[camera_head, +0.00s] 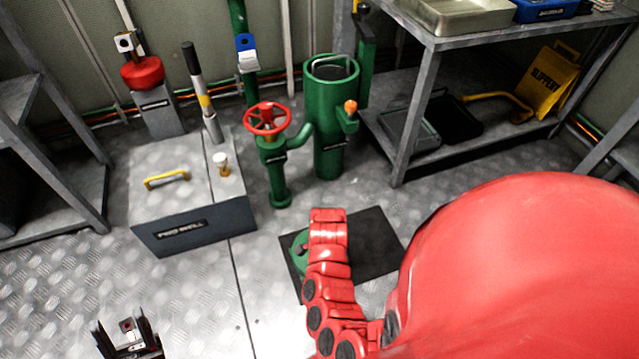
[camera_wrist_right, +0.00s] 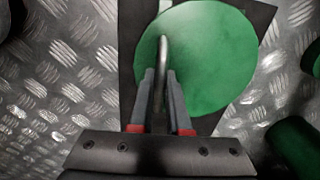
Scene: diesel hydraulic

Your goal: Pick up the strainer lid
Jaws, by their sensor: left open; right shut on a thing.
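The strainer lid is a round green disc with a metal bar handle (camera_wrist_right: 163,50). In the right wrist view the lid (camera_wrist_right: 215,60) fills the middle, over a black mat. My right gripper (camera_wrist_right: 160,80) is shut on the handle, one finger on each side. In the head view only a green edge of the lid (camera_head: 299,250) shows beside my red right arm, which hides the rest and the right gripper. I cannot tell whether the lid touches the mat. My left gripper (camera_head: 130,335) is open and empty over the floor at the lower left.
The black mat (camera_head: 370,240) lies on the metal floor. Behind it stand an open green strainer housing (camera_head: 329,130) and a pipe with a red handwheel (camera_head: 267,120). A metal box with a yellow handle (camera_head: 167,179) is at left. A grey shelf table (camera_head: 400,130) stands at right.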

